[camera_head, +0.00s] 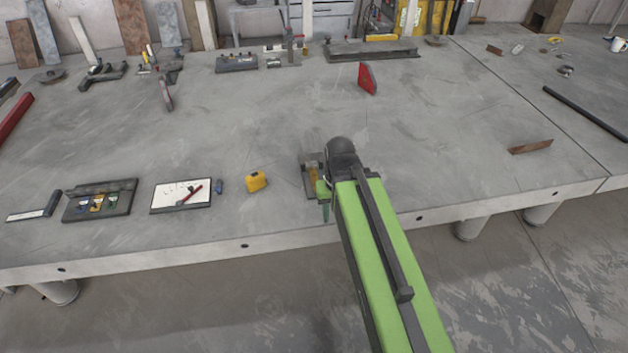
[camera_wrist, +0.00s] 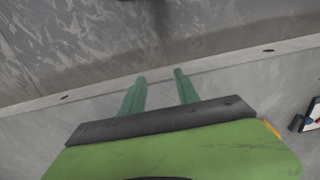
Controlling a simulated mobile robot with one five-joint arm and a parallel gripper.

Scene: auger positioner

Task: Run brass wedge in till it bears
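The wedge and fixture do not show in the wrist view.
A yellow tape measure (camera_head: 256,181), a white board with a red-handled tool (camera_head: 182,196) and a dark tool tray (camera_head: 100,201) lie left of the fixture. A red plate (camera_head: 367,79) stands farther back. The bench (camera_head: 450,130) right of my arm is mostly clear.

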